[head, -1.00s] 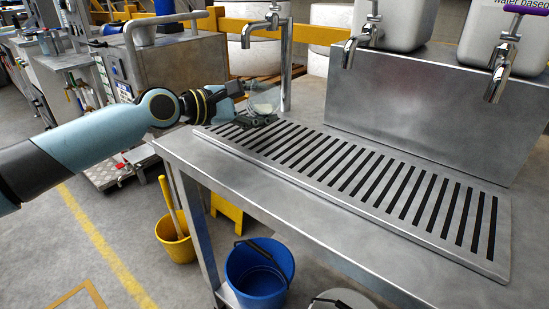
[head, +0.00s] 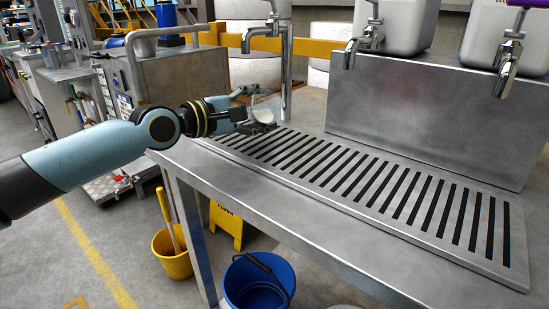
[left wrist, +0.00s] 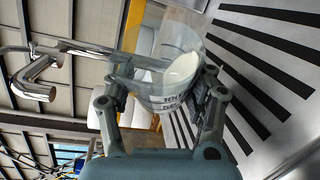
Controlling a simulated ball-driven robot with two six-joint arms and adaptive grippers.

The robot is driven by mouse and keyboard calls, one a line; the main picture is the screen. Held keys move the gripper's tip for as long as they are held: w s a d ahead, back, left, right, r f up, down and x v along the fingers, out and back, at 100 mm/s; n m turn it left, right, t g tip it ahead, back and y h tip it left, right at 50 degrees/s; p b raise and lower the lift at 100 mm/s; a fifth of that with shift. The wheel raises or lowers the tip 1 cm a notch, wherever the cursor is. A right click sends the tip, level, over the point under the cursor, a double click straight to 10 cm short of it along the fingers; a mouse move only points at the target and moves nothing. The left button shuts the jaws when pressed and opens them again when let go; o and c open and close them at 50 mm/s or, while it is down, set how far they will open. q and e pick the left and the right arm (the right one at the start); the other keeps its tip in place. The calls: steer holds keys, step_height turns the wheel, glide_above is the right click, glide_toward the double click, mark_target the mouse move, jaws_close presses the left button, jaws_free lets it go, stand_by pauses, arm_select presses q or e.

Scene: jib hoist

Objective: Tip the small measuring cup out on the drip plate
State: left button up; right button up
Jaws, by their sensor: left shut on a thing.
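My left gripper (head: 258,122) is shut on a small clear measuring cup (head: 266,108). It holds the cup above the far left end of the drip plate (head: 400,227), a slotted metal plate on the steel bench. In the left wrist view the cup (left wrist: 164,84) sits between the two fingers (left wrist: 160,105). It is see-through, with dark markings low on its wall and something whitish inside. The cup looks somewhat tilted in the head view. I cannot tell whether anything runs out of it. My right gripper is not in view.
A metal tap (head: 262,36) on a post stands just behind the cup. Containers with taps (head: 360,45) stand on a raised steel block (head: 430,115) behind the plate. A blue bucket (head: 258,283) and a yellow bucket (head: 172,255) are on the floor. The plate's top is clear.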

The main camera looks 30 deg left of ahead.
arm_select(q)
steer(key=shift+f+b, duration=0.25)
steer(key=shift+b, duration=0.1)
steer(key=shift+s+d+r+m, duration=0.25)
steer(key=shift+r+m, duration=0.1)
steer(key=shift+m, duration=0.15)
steer(key=shift+s+d+r+m+t, duration=0.15)
steer(key=shift+s+d+m+t, duration=0.05)
steer(key=shift+d+m+t, duration=0.2)
steer(key=shift+a, duration=0.1)
steer(key=shift+m+b, duration=0.3)
steer(key=shift+f+m+b, duration=0.3)
steer(key=shift+f+b, duration=0.05)
